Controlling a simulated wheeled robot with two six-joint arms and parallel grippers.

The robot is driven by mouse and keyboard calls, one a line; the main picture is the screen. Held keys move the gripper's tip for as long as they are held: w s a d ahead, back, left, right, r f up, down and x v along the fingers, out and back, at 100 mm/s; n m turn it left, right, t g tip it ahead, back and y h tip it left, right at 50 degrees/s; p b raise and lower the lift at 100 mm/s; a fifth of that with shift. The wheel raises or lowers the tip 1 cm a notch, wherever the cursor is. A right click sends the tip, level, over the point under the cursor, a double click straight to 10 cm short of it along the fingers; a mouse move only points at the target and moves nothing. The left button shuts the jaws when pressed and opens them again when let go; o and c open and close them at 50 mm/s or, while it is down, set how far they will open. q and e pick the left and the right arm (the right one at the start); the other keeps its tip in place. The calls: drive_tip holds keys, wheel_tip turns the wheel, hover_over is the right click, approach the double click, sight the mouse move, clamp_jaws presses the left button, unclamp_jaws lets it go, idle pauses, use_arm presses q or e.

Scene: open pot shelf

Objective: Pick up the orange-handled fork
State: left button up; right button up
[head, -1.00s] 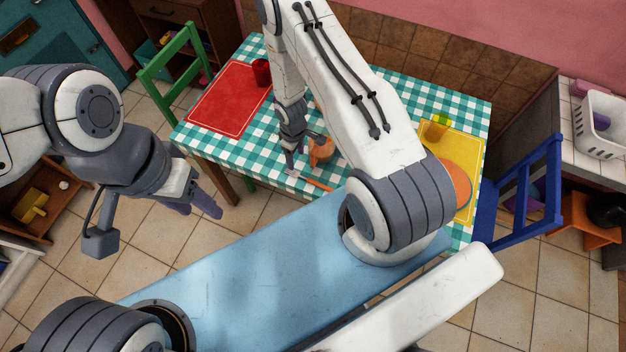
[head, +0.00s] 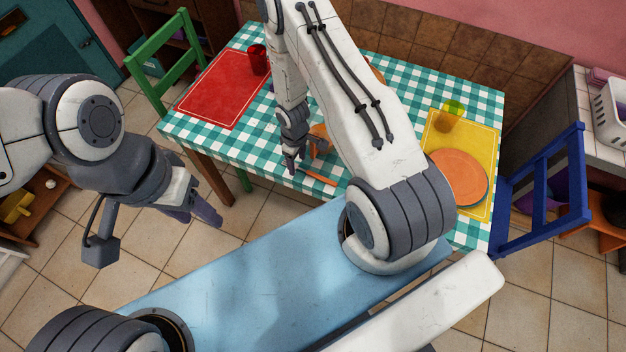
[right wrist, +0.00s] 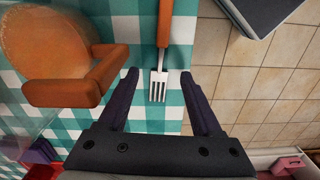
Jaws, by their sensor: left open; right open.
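The orange-handled fork (head: 318,176) lies on the checked cloth near the table's front edge. In the right wrist view its pale tines (right wrist: 158,90) point toward my gripper and its orange handle (right wrist: 165,22) runs away from it. My right gripper (right wrist: 158,77) is open, with one finger on each side of the tines and nothing held. In the head view this gripper (head: 292,164) is at the fork's left end and hides the tines. I cannot tell its height above the cloth. My left gripper (head: 205,212) is open and empty, out left of the table over the floor.
An orange mug (right wrist: 55,45) stands close beside the fork, its handle toward the gripper. A red mat (head: 222,92) with a red cup (head: 258,60) is at left. A yellow mat (head: 478,142) holds an orange plate (head: 458,178). A blue chair (head: 545,190) stands at right.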

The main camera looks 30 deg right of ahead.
drive_tip(key=shift+f, duration=0.65)
drive_tip(key=shift+r, duration=0.1)
clamp_jaws()
drive_tip(key=shift+r, duration=0.15)
